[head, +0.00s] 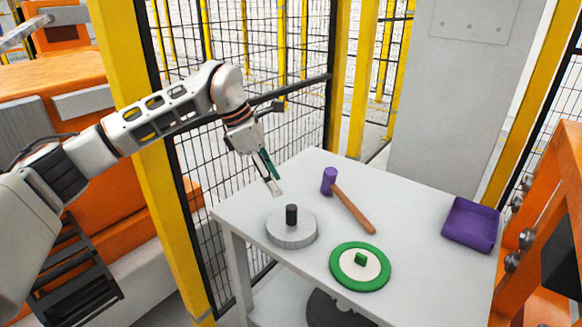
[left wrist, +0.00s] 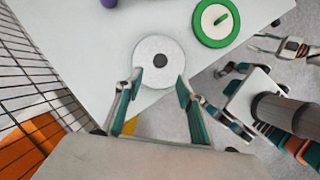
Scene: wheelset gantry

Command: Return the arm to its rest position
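My left gripper (head: 273,180) hangs in the air above the left part of the white table, just above and left of a grey disc with a black knob (head: 292,234). In the left wrist view the gripper (left wrist: 160,88) is open, its two fingers spread apart with nothing between the tips. The grey disc (left wrist: 150,48) lies beyond the fingertips in that view, on the table. My left arm reaches in from the left, raised and bent. My right gripper cannot be made out in the head view.
The white table (head: 420,262) also holds a purple-headed hammer (head: 350,206), a green disc with a cream centre (head: 340,278) and a purple tray (head: 470,224). A yellow post (head: 135,100) and black mesh fence (head: 270,60) stand close behind my left arm. Orange machinery (head: 550,220) is at right.

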